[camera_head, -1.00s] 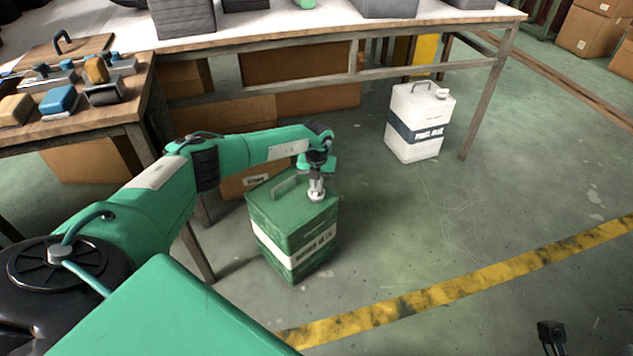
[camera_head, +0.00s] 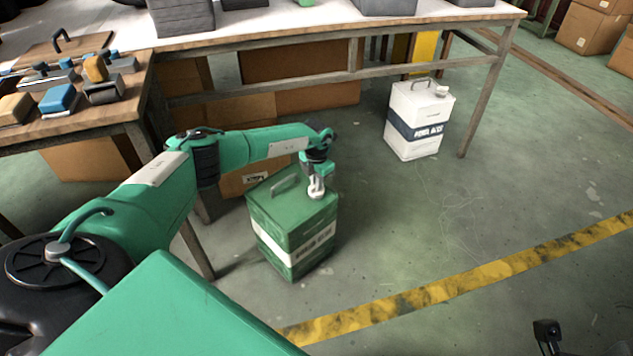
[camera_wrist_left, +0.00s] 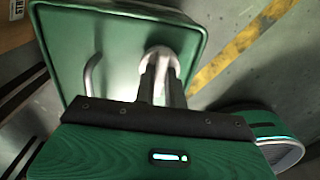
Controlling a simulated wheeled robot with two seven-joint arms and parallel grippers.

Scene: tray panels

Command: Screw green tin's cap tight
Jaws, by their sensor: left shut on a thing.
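The green tin (camera_head: 290,228) stands upright on the floor in the head view, with a white label band and a handle on its top. Its pale cap (camera_wrist_left: 162,54) sits near one edge of the top in the left wrist view. My left gripper (camera_head: 316,190) points down at the cap and is shut on it. In the left wrist view the fingers (camera_wrist_left: 161,78) cover part of the cap. The tin's top (camera_wrist_left: 115,40) and handle are clear of the fingers.
A white tin (camera_head: 418,120) with a dark blue band stands further back, under the long table (camera_head: 330,35). A wooden bench (camera_head: 90,115) with several blocks is at the left. Cardboard boxes (camera_head: 300,80) are behind. The floor to the right is free, crossed by a yellow line (camera_head: 470,277).

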